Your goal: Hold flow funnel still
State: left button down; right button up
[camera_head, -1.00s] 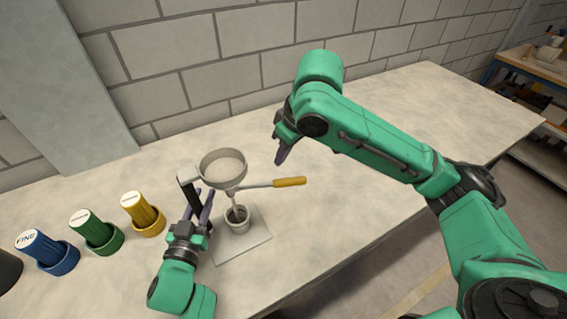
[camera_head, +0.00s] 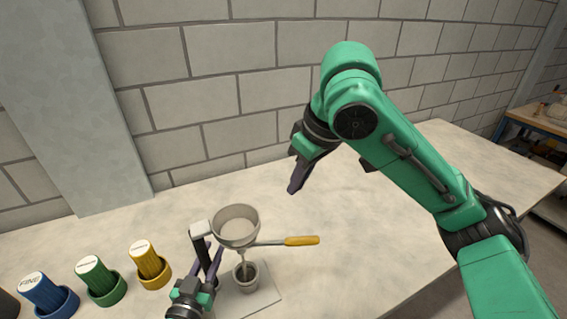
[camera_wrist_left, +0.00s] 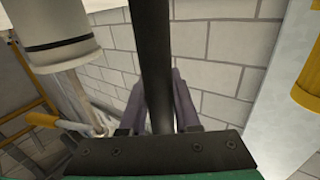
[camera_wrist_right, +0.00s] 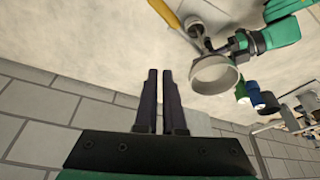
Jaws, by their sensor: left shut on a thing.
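The flow funnel (camera_head: 236,228) is a round grey bowl on a bracket with a dark post (camera_head: 201,248). It holds pale sand, and a thin stream runs from its spout into a small cup (camera_head: 246,277). My left gripper (camera_head: 207,262) is shut on the post, just left of the cup. The left wrist view shows the dark post (camera_wrist_left: 153,60) between the fingers and the funnel (camera_wrist_left: 62,38) at upper left. My right gripper (camera_head: 293,188) hangs empty above the table, up and right of the funnel. In the right wrist view its fingers (camera_wrist_right: 160,80) are together.
A lever with a yellow handle (camera_head: 302,240) sticks out right of the funnel. Blue (camera_head: 46,294), green (camera_head: 98,280) and yellow (camera_head: 149,264) capped containers stand to the left. The cup stands on a pale plate (camera_head: 265,299). The table right of the handle is clear.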

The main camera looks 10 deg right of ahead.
jog(key=o, duration=0.6)
jog(key=m+y, duration=1.6)
jog(key=m, duration=0.8)
send_near(289, 242)
jog(key=shift+g, duration=0.3)
jog(key=a, duration=0.3)
jog(key=w+a, duration=0.1)
jog(key=a, duration=0.2)
jog(key=w+a, duration=0.1)
jog(key=a, duration=0.2)
jog(key=shift+w+f, duration=0.15)
jog(key=shift+f, duration=0.05)
grip_shut()
